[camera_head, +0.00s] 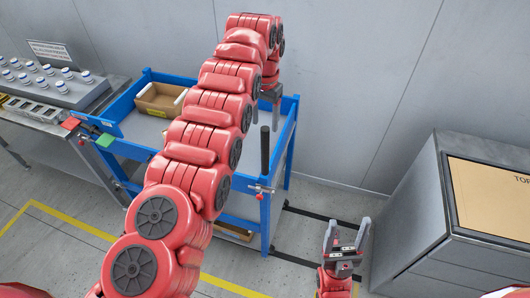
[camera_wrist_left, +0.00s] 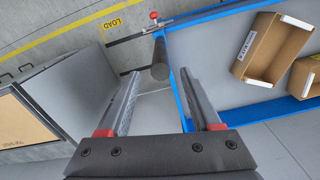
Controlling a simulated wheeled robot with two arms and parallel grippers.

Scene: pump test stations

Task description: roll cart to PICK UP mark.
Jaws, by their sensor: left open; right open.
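My left gripper (camera_head: 268,105) is open above the cart's right end. In the left wrist view the post (camera_wrist_left: 160,55) shows between and beyond the open fingertips (camera_wrist_left: 160,74); I cannot tell whether they touch it. My right gripper (camera_head: 345,238) is open and empty, right of the cart. No PICK UP mark is readable; a yellow LOAD label (camera_wrist_left: 112,23) lies on the floor.
Open cardboard boxes (camera_wrist_left: 248,45) sit on the cart. A bench (camera_head: 35,118) with several white-capped vials stands at left. A grey cabinet (camera_head: 420,215) with a tan top panel stands at right. Yellow lines (camera_head: 75,222) and black strips (camera_head: 315,215) mark the floor. A wall closes the back.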

